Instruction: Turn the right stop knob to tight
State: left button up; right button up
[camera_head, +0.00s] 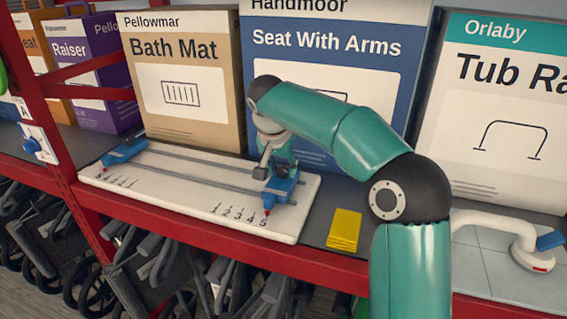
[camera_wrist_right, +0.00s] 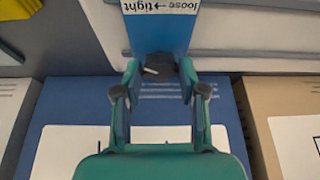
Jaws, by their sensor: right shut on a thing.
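The right stop (camera_head: 281,190) is a blue block on two grey rails over a white board (camera_head: 190,195). Its red pointer sits near the 5 of the scale. My right gripper (camera_head: 276,170) is at the top of this stop and covers its knob in the head view. In the right wrist view the dark knob (camera_wrist_right: 160,68) with a white mark lies between the tips of my right gripper (camera_wrist_right: 160,76), which is shut on it. A label reading loose, arrow, tight (camera_wrist_right: 160,6) shows upside down on the blue stop. My left gripper is out of view.
The left stop (camera_head: 124,151) is at the board's far left end. Boxes, including Bath Mat (camera_head: 185,85) and Seat With Arms (camera_head: 330,60), stand close behind. A yellow pad (camera_head: 345,229) lies right of the board. A red upright (camera_head: 55,130) stands at left.

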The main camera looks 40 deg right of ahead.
jog(key=m+p, duration=0.1)
jog(key=m, duration=0.1)
jog(key=m+g, duration=0.1)
jog(key=m, duration=0.1)
jog(key=m+g+p, duration=0.1)
jog(key=shift+w+r+m+h+p, duration=0.1)
jog(key=shift+w+m+h+p, duration=0.2)
jog(key=shift+m, duration=0.1)
dwell(0.3)
jog(key=o, duration=1.1)
jog(key=shift+o, duration=0.2)
jog(key=v, duration=1.1)
jog(key=shift+a+r, duration=0.2)
jog(key=shift+r, duration=0.15)
jog(key=shift+w, duration=0.15)
